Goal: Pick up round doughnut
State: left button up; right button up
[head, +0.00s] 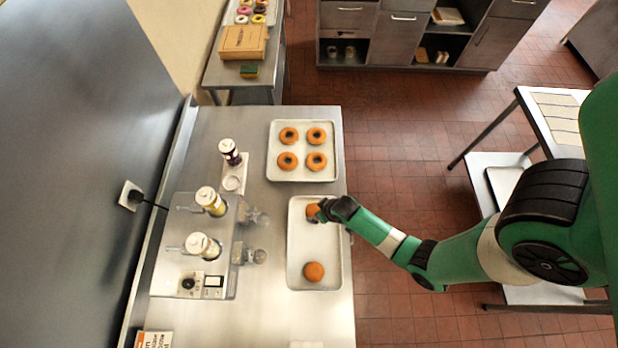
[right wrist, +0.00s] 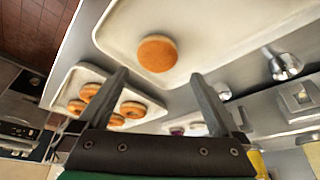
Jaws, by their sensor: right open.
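Two round doughnuts without holes lie on the nearer white tray (head: 313,244). The lower round doughnut (head: 314,272) is clear of the gripper. The upper round doughnut (head: 312,212) is partly covered by my right gripper (head: 325,210), which reaches in from the right. In the right wrist view, a round doughnut (right wrist: 157,53) lies on the tray, beyond and between the tips of my open right gripper (right wrist: 158,76). The fingers hold nothing. Whether they touch the doughnut is unclear. My left gripper is not in view.
A second tray (head: 302,176) with several ring doughnuts stands above the first. To the left are a glaze machine (head: 188,280) with bottles and a dark jar (head: 229,152) on a stand. A box (head: 244,41) and a sponge (head: 249,71) sit on the far counter.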

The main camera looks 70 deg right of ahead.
aim_at(315, 211)
jog(key=shift+w+d+f+b, duration=0.1)
jog(key=shift+d+f+b, duration=0.1)
jog(key=shift+f+b, duration=0.25)
jog(key=shift+d+f+b, duration=0.2)
jog(key=shift+f+b, duration=0.05)
jog(key=shift+f, duration=0.4)
jog(key=shift+w+d+f, duration=0.1)
jog(key=shift+w+f, duration=0.1)
jog(key=shift+f, duration=0.05)
jog(key=b+x, duration=0.2)
jog(key=x, duration=0.3)
jog(key=shift+r, duration=0.1)
jog(key=c, duration=1.1)
